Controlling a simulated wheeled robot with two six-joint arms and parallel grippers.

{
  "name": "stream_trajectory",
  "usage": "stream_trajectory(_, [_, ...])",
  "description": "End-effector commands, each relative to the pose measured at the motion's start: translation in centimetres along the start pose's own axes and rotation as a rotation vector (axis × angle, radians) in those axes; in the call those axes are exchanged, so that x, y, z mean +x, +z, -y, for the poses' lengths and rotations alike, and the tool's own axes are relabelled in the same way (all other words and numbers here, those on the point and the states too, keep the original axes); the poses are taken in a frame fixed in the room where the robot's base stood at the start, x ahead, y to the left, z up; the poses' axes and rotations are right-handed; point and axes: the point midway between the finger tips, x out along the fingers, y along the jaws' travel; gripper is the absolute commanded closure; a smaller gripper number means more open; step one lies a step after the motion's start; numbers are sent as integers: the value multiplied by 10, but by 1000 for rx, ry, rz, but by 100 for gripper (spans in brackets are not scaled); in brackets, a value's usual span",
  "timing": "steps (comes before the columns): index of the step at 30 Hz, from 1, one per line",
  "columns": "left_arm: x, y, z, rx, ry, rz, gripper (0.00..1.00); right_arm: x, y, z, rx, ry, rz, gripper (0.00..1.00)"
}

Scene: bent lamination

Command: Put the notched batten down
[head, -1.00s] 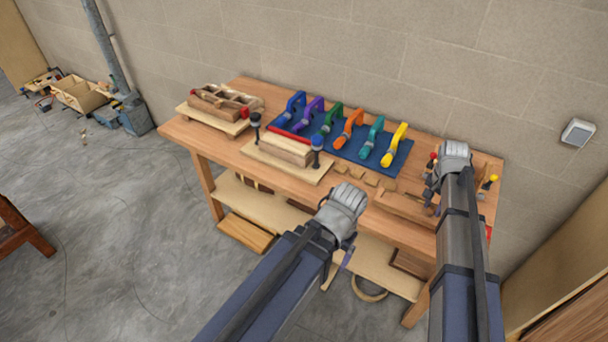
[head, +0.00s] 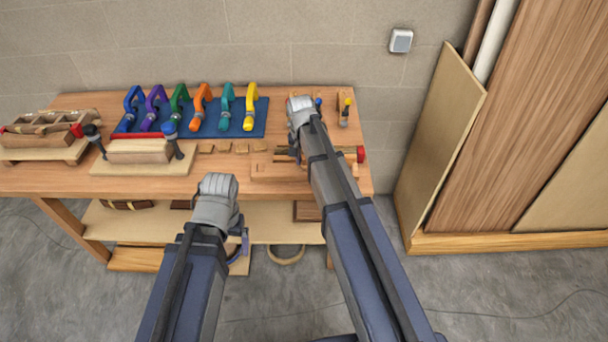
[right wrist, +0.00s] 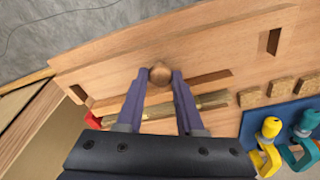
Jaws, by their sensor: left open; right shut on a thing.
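The notched batten (right wrist: 215,45) is a long flat light-brown wooden piece with a dark slot towards each end and a round brown knob in the middle. My right gripper (right wrist: 161,78) is shut on that knob. In the head view the batten's left part (head: 272,172) shows low over the bench's front right; my right arm hides the rest. I cannot tell whether it touches the bench. My right gripper also shows in the head view (head: 299,110). My left gripper (head: 216,187) is open and empty in front of the bench; its fingers are mostly hidden.
The workbench (head: 55,180) carries a blue mat (head: 262,118) with several coloured clamps, small wooden blocks (head: 223,147) and a clamped wood stack (head: 140,152). A red-ended tool (head: 361,154) is at its right end. Tall boards (head: 520,130) lean on the wall at right.

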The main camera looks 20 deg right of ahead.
Motion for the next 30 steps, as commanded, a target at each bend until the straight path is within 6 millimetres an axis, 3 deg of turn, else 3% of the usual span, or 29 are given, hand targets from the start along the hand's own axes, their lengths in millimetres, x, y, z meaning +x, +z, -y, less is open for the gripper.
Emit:
stream_trajectory(5, [2,0,0,0,0,0,11,2,0,0,0,0,0,100])
stream_trajectory(15, [38,-2,-4,0,0,0,11,38,5,0,0,0,0,100])
stream_trajectory(28, [41,-2,-4,0,0,0,11,41,5,0,0,0,0,100])
stream_trajectory(29, [40,-2,-4,0,0,0,11,40,5,0,0,0,0,62])
stream_trajectory(30, [39,-2,-4,0,0,0,11,39,5,0,0,0,0,57])
